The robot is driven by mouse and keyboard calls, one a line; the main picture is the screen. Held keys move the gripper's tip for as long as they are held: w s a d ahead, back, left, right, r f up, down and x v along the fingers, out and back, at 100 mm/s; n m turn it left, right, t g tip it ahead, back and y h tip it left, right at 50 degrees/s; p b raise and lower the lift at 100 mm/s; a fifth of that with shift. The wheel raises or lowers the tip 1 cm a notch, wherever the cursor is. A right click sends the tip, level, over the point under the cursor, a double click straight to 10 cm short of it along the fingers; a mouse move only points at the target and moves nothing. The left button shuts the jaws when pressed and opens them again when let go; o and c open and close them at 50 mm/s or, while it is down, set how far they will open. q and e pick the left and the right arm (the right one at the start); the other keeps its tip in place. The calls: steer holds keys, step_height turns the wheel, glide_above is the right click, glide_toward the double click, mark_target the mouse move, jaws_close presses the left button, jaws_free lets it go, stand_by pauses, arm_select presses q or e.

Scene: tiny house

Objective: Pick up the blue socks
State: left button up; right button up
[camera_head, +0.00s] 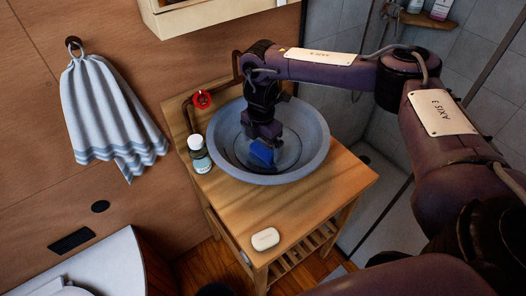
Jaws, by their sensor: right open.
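The blue socks (261,153) lie as a small dark blue bundle in the bottom of the grey round basin (300,168). My right gripper (264,140) reaches down into the basin from above, its fingertips just over or at the top of the socks. It is open; whether the fingers touch the socks cannot be told, as the gripper covers their upper part. My left gripper is not in view.
The basin stands on a wooden stand (310,212). A white soap bar (265,239) lies at its front, a bottle (199,153) and a red tap handle (202,99) beside the basin's left. A striped towel (108,115) hangs on the wall.

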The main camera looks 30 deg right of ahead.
step_height(320, 180, down, 2)
steer(key=shift+f, duration=0.4)
steer(key=c, duration=1)
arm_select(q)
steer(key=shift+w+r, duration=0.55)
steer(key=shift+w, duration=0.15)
